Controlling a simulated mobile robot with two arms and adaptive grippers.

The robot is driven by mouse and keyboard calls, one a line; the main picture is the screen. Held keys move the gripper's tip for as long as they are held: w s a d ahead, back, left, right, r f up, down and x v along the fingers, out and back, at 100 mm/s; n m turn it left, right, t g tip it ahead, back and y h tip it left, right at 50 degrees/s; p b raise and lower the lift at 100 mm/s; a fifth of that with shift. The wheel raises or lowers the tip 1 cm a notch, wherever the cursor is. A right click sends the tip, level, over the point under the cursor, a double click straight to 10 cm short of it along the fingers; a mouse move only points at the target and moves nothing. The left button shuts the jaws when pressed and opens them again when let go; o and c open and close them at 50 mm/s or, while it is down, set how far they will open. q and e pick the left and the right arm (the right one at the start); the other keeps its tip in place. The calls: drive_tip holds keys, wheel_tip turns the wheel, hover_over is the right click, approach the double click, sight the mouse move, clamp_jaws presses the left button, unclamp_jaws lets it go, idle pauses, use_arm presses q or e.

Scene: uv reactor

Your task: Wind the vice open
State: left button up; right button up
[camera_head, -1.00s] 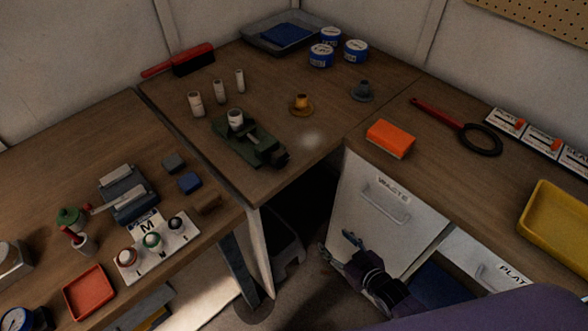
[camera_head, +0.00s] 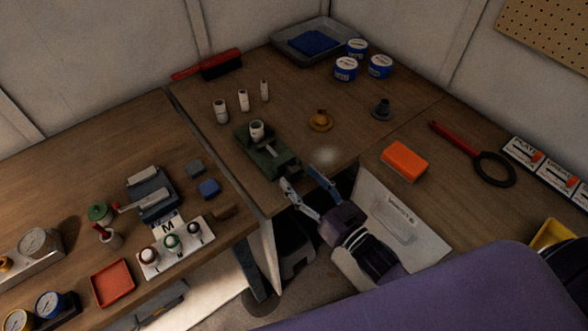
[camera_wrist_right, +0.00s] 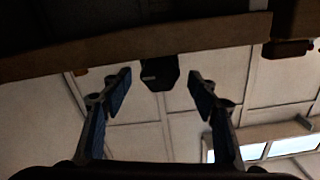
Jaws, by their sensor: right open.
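The green vice (camera_head: 270,163) sits on the corner bench near its front edge. A white cylinder (camera_head: 256,131) stands at its far end. My right gripper (camera_head: 301,177) is open, just off the bench edge in front of the vice's near end. In the right wrist view, my open right gripper (camera_wrist_right: 158,84) has its blue-padded fingers spread either side of a dark block (camera_wrist_right: 160,72) at the bench edge, apparently the vice's near end. I see no contact. The vice's handle cannot be made out. My left gripper is not in view.
White cylinders (camera_head: 243,100) stand behind the vice. A brass part (camera_head: 320,120) and a grey part (camera_head: 381,109) stand to its right. An orange block (camera_head: 404,161) lies on the right bench.

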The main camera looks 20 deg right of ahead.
drive_tip(key=shift+x, duration=1.45)
drive_tip(key=c, duration=1.2)
drive_tip(key=shift+n+p, duration=0.3)
drive_tip(key=n, duration=0.3)
drive_tip(key=shift+n, duration=0.4)
drive_tip(key=shift+a+n, duration=0.1)
drive_tip(key=shift+n, duration=2)
